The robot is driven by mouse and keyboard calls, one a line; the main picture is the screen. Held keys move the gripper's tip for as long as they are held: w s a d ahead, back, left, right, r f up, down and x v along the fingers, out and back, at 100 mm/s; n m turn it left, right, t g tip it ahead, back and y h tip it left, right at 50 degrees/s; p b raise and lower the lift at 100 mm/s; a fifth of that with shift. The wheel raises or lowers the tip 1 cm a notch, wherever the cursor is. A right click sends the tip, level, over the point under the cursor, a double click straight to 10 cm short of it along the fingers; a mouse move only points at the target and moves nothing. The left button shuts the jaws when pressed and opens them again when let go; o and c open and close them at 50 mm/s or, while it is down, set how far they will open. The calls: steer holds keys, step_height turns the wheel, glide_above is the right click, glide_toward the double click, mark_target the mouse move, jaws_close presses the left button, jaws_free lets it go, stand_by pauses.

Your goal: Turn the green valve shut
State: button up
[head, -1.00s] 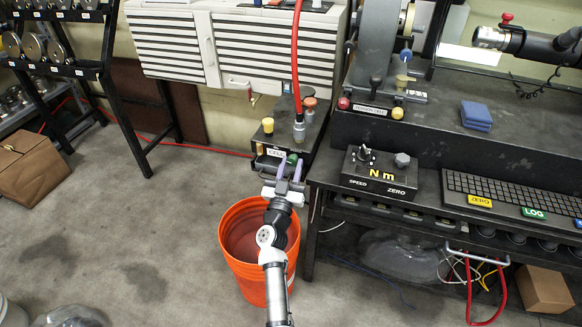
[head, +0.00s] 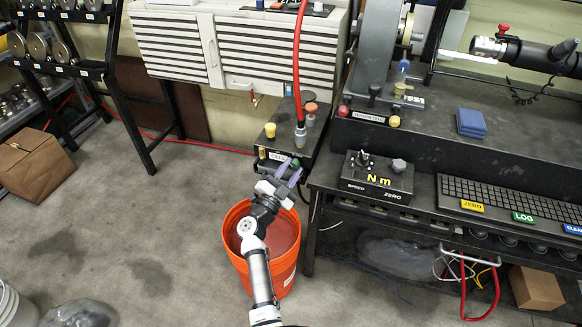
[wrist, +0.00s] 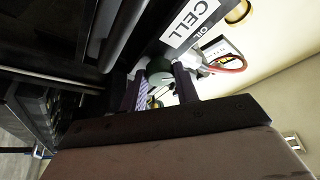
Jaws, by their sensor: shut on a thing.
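The green valve (head: 296,162) is a small round knob on the front of a dark box labelled CELL (head: 290,140), left of the bench. My gripper (head: 288,174) is at the front of the box with its two purple fingers on the valve, tilted to the right. The fingers partly hide the valve. In the wrist view the valve (wrist: 159,67) shows as a dark green knob between the fingers, below the CELL label (wrist: 190,22). My gripper is shut on it.
An orange bucket (head: 233,262) stands on the floor under my arm. A red hose (head: 299,70) rises from the box, beside a yellow knob (head: 270,130) and a red-brown knob (head: 311,108). The black bench (head: 420,205) is close on the right.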

steer(key=m+g, duration=0.1)
steer(key=m, duration=0.1)
steer(key=m+g+h+p, duration=0.1)
steer(key=m, duration=0.1)
steer(key=shift+a+r+m+p, duration=0.15)
steer(key=shift+r+m+p, duration=0.05)
steer(key=shift+m+p, duration=0.1)
steer(key=shift+m+g+p, duration=0.8)
steer(key=shift+m, duration=1.4)
steer(key=o, duration=1)
steer(key=shift+c, duration=0.2)
